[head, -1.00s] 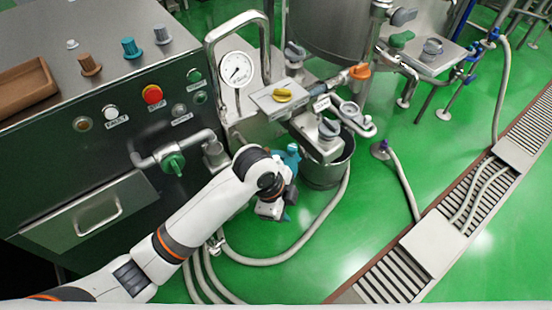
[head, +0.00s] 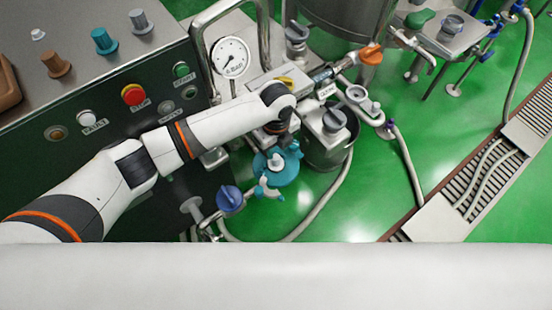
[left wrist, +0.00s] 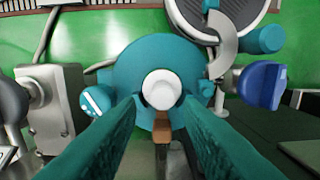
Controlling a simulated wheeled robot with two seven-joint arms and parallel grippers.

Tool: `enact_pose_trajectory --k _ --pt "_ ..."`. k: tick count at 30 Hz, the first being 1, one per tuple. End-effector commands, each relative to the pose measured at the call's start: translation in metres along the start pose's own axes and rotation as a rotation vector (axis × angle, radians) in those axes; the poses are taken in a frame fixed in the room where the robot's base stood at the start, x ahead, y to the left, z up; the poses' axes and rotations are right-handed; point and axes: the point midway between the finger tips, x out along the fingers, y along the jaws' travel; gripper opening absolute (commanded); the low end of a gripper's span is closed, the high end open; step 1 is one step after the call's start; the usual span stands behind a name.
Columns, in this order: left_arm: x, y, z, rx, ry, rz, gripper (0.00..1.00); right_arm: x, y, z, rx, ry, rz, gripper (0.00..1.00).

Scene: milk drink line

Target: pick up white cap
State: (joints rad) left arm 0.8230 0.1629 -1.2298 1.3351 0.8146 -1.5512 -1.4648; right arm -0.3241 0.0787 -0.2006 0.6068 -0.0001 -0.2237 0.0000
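The white cap (left wrist: 162,88) is a small round piece at the centre of a round teal housing (left wrist: 128,75) in the left wrist view. In the head view the cap (head: 277,160) shows small and pale on the teal housing (head: 284,176), below my left wrist. My left gripper (left wrist: 161,104) has its two teal fingers apart, one on each side of the cap's lower edge. I see no firm contact, and the gap to the cap is hard to judge. In the head view the arm partly hides the fingers. My right gripper is not in view.
A blue-knobbed valve (head: 229,197) sits close beside the teal housing. A steel bucket (head: 327,153) and a hose (head: 330,203) are to the right. The control panel (head: 130,110) with knobs and buttons lies left, under my arm. Green floor (head: 380,200) is open at right.

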Motion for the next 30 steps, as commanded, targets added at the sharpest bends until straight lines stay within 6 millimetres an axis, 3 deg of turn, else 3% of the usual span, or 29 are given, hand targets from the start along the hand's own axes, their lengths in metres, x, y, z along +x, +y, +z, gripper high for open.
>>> enact_pose_trajectory --k 7,12,19,20,26,30 --pt "0.031 -0.003 0.002 0.0 -0.001 -0.003 0.33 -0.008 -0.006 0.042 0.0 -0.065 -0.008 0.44" --pt "0.05 -0.003 0.002 0.001 -0.001 -0.002 0.33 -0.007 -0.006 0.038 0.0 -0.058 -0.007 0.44" --pt "0.052 -0.003 0.002 0.001 -0.001 0.0 0.33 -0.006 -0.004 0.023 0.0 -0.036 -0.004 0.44" --pt "0.052 -0.003 0.002 0.001 -0.001 0.0 0.32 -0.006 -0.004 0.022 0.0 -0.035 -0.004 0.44" --pt "0.052 -0.003 0.002 0.001 -0.001 0.0 0.0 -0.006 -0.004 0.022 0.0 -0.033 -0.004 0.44" --pt "0.052 -0.002 0.002 0.0 0.0 0.0 0.0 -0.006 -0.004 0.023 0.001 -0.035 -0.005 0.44"
